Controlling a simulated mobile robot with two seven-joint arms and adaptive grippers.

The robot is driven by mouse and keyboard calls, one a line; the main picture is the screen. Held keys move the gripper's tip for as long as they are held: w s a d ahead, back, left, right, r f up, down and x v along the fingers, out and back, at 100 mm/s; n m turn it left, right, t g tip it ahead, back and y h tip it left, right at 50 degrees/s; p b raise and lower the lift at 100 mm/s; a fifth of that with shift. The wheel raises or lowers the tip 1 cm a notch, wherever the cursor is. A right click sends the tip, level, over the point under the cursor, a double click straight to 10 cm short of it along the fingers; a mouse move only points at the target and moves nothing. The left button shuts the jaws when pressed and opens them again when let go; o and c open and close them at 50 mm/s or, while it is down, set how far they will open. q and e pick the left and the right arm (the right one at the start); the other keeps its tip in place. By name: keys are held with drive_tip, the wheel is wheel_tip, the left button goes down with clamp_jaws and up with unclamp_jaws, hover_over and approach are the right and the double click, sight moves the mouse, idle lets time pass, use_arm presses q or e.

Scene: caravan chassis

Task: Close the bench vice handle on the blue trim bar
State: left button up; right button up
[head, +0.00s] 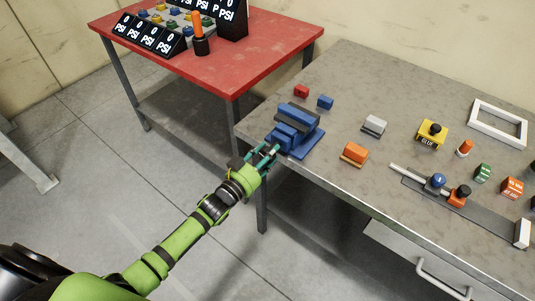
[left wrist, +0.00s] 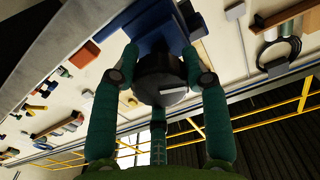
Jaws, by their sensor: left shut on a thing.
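The blue bench vice (head: 306,141) stands at the left front corner of the grey workbench, with dark grey jaws on top. In the left wrist view the blue vice body (left wrist: 150,28) is just beyond the fingers. My left gripper (head: 270,152) is at the vice's front left side. Its teal fingers are shut on the dark round vice handle (left wrist: 160,80), one finger on each side. I cannot clearly tell the blue trim bar from the blue vice; the gap between the jaws is hard to see. My right gripper is not in view.
A red table (head: 255,62) stands behind, left.

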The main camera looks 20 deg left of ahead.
use_arm(q)
drive_tip(key=m, duration=0.2)
drive_tip(key=f+m, duration=0.1)
drive_tip(key=m, duration=0.2)
drive_tip(key=shift+b, duration=0.3)
drive_tip(key=shift+m, duration=1.8)
drive_tip(key=shift+a+b, duration=0.1)
drive_tip(key=shift+b, duration=0.2)
drive_tip(key=o, duration=1.2)
drive_tip(key=shift+c, duration=0.2)
drive_tip(key=shift+s+a+r, duration=0.15)
drive_tip(key=shift+s+r, duration=0.05)
drive_tip(key=shift+r, duration=0.1)
drive_tip(key=v, duration=1.2)
